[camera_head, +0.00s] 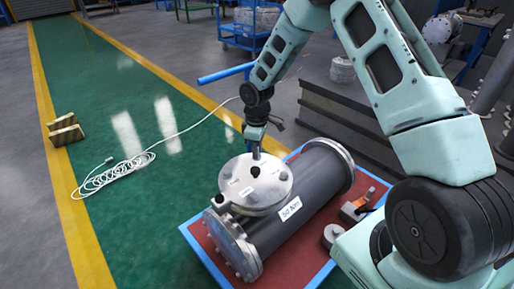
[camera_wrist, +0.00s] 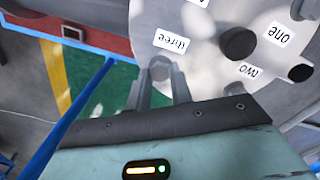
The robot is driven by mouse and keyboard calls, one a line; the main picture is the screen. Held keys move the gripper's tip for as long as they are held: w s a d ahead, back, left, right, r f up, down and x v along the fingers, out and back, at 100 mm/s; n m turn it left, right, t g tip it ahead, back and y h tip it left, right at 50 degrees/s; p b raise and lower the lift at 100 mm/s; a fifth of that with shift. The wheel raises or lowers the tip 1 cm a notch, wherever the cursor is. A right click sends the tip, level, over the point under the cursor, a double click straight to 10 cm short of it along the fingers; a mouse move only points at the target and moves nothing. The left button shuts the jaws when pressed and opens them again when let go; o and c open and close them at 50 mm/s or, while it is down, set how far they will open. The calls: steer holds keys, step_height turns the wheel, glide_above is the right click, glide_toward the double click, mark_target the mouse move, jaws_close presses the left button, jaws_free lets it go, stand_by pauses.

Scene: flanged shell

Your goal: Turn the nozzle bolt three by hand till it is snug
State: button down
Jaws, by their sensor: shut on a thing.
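The nozzle cover (camera_head: 272,190) is a round pale metal plate on top of the dark grey shell (camera_head: 298,213). In the wrist view the cover (camera_wrist: 203,62) carries labels reading one, two and three. My gripper (camera_head: 256,152) points down at the cover's far edge. In the wrist view my gripper (camera_wrist: 158,88) has its fingers closed around a grey bolt head (camera_wrist: 160,67) beside the label three (camera_wrist: 172,40). The fingers hide part of this bolt. A dark round knob (camera_wrist: 238,43) sits in from the rim, and a dark bolt head (camera_wrist: 300,73) sits near the label two.
The shell lies on a red tray with a blue edge (camera_head: 203,255). Dark beams (camera_head: 345,112) lie behind.

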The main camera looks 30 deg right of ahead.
steer(key=m+p, duration=0.1)
steer(key=m, duration=0.5)
steer(key=shift+r+p, duration=0.15)
steer(key=shift+p, duration=0.25)
steer(key=m+p, duration=0.1)
steer(key=m, duration=0.5)
steer(key=shift+w+p, duration=0.1)
steer(key=shift+p, duration=0.25)
steer(key=shift+m, duration=0.3)
steer(key=c, duration=1.2)
jaws_free()
steer(key=shift+c, duration=0.2)
step_height(320, 180, up, 17)
steer(key=shift+r+p, duration=0.2)
steer(key=shift+p, duration=0.25)
